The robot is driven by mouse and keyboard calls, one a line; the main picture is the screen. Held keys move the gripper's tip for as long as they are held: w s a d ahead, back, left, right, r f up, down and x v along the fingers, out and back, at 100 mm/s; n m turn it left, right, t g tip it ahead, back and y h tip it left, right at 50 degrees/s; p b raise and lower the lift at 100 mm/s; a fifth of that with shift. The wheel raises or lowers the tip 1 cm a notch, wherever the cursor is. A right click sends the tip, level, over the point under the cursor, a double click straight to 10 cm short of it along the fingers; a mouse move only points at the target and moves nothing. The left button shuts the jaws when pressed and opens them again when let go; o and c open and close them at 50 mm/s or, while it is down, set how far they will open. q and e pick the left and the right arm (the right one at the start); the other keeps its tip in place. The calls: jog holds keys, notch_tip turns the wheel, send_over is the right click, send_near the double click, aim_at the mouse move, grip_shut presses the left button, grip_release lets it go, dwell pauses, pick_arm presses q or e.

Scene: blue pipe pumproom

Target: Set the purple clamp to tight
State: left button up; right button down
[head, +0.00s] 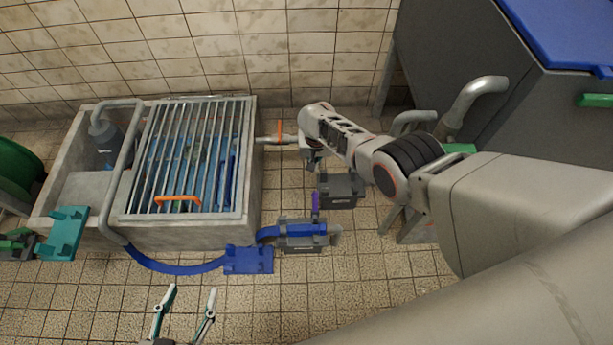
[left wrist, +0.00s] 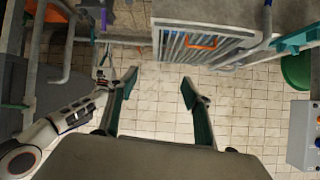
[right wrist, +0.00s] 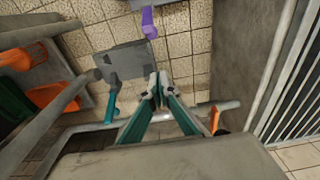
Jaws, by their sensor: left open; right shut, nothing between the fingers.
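The purple clamp (head: 315,203) is a small purple lever at the left side of a dark grey box (head: 341,190) on the floor, right of the concrete basin. In the right wrist view the purple piece (right wrist: 148,22) is at the top edge, beyond a grey block (right wrist: 125,62). I cannot read its setting. My right gripper (right wrist: 160,90) is shut and empty, apart from the clamp. In the head view its fingers (head: 312,166) are partly hidden under the wrist, above the clamp in the picture. My left gripper (head: 192,290) is open and empty over the floor in front of the basin.
The concrete basin with a barred grate (head: 190,155) stands left. A blue strap (head: 180,267) and grey-blue pump part (head: 303,232) lie in front. A dark cabinet (head: 470,60) stands right.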

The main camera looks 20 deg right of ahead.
aim_at(315, 198)
pick_arm(q)
jog(key=shift+w, duration=0.1)
pick_arm(e)
jog(key=shift+w+a+r, duration=0.15)
jog(key=shift+w, duration=0.15)
pick_arm(q)
jog(key=shift+f, duration=0.1)
jog(key=shift+w+d+r+n+t+h+b, duration=0.1)
jog(key=shift+w+d+r+n+t+b, duration=0.15)
jog(key=shift+d+b, duration=0.25)
jog(key=shift+w+d+r+n+h+b, duration=0.1)
jog(key=shift+d+r+b, duration=0.2)
jog(key=shift+d+b, duration=0.2)
jog(key=shift+w+d+r+n+t+h+b, duration=0.1)
jog(key=shift+w+d+r+n+t+b, duration=0.1)
jog(key=shift+d+r+b, duration=0.25)
pick_arm(e)
jog(key=s+f, duration=0.3)
jog(key=f, duration=0.6)
jog(key=shift+a, duration=0.4)
pick_arm(q)
jog(key=shift+s+f, duration=0.15)
jog(key=shift+f, duration=0.15)
